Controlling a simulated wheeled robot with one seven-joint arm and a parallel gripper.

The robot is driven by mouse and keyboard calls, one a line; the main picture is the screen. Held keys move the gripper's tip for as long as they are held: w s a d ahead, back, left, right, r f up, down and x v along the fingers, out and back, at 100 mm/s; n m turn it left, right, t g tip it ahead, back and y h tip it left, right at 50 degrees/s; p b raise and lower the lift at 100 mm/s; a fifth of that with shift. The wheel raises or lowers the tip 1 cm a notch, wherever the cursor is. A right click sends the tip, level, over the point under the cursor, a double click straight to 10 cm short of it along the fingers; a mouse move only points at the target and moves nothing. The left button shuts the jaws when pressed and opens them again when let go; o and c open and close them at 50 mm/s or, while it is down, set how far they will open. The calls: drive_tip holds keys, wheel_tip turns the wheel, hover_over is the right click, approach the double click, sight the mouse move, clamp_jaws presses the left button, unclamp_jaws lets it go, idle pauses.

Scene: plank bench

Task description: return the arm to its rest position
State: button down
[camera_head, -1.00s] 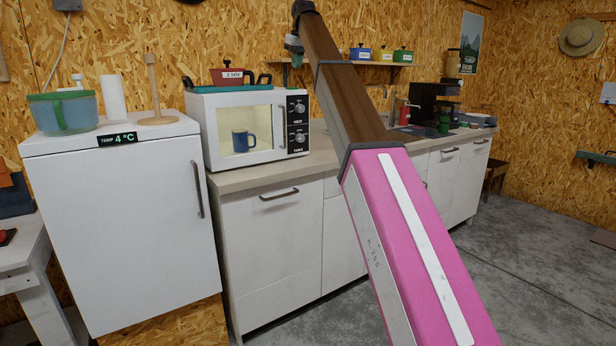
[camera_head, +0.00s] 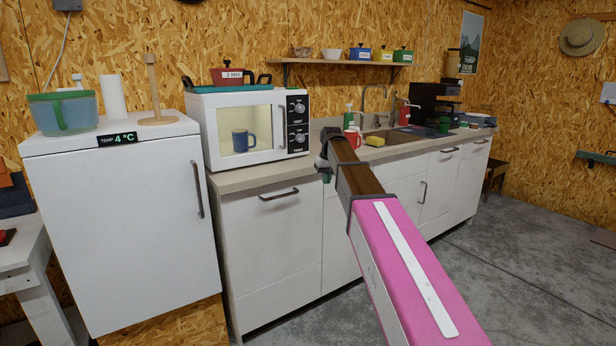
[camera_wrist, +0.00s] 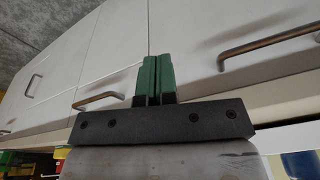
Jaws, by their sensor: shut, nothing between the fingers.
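My gripper (camera_wrist: 153,78) shows in the wrist view as two green fingers pressed together, shut with nothing between them. The wrist view looks upside down at the white cabinet fronts (camera_wrist: 200,40) and their bar handles. In the head view my arm reaches from the lower right up to the counter's front edge. Its dark wrist end is near the counter edge, right of the microwave (camera_head: 225,150). The fingers are mostly hidden there.
A white fridge (camera_head: 130,230) stands at the left. The counter (camera_head: 250,178) carries a red mug (camera_head: 352,138), a yellow sponge (camera_head: 375,141), a sink and a coffee machine (camera_head: 435,103). The floor at right is clear.

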drive_tip(key=s+d+f+m, duration=0.1)
drive_tip(key=s+d+f, duration=0.3)
drive_tip(key=s+f, duration=0.6)
drive_tip(key=s+d+f+m+g, duration=0.1)
drive_tip(key=s+d+f, duration=0.3)
drive_tip(key=s+f, duration=0.7)
drive_tip(key=s+d+f+m, duration=0.1)
drive_tip(key=s+d+f, duration=0.2)
drive_tip(key=s+f, duration=0.7)
drive_tip(key=shift+s+d+f+g+h, duration=0.3)
drive_tip(key=shift+s+d+f+h, duration=0.1)
drive_tip(key=shift+f, duration=0.2)
